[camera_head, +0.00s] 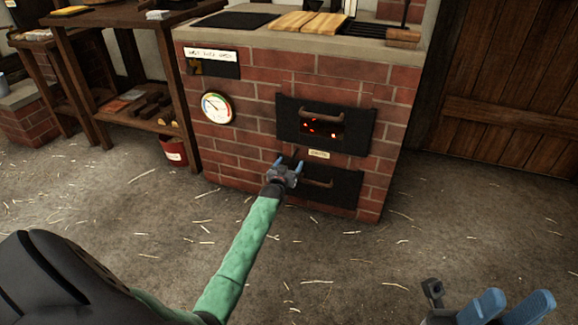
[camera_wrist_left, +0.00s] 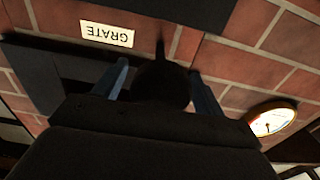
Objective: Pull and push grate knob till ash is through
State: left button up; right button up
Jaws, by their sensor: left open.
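The brick stove has a small white GRATE label (camera_head: 318,154), which reads upside down in the left wrist view (camera_wrist_left: 107,33). My left gripper (camera_head: 288,163) is open in front of the stove, just below and left of this label. In the left wrist view a dark round knob (camera_wrist_left: 161,84) shows between its two blue fingers. A thin dark rod (camera_wrist_left: 160,48) shows beyond it. I cannot tell whether the fingers touch the knob. The knob is small and hard to make out in the head view. My right gripper (camera_head: 515,300) is low at the right, apart from the stove, its blue fingers parted.
The upper stove door (camera_head: 352,142) has a handle and a window with glowing embers. The lower door (camera_head: 345,191) is partly behind my left gripper. A round gauge (camera_head: 216,108) is on the brick at left. A red bucket (camera_head: 173,152) stands by the shelf. The straw-strewn floor is clear.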

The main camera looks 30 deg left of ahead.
aim_at(298, 148)
pick_arm(q)
jog(key=shift+c, duration=0.4)
jog(key=c, duration=1.3)
jog(key=x, duration=0.6)
jog(key=shift+w, duration=0.25)
jog(key=shift+o, duration=0.2)
jog(key=shift+w+r, duration=0.1)
jog(key=o, duration=1.3)
jog(key=shift+w, duration=0.1)
jog(key=shift+o, duration=0.2)
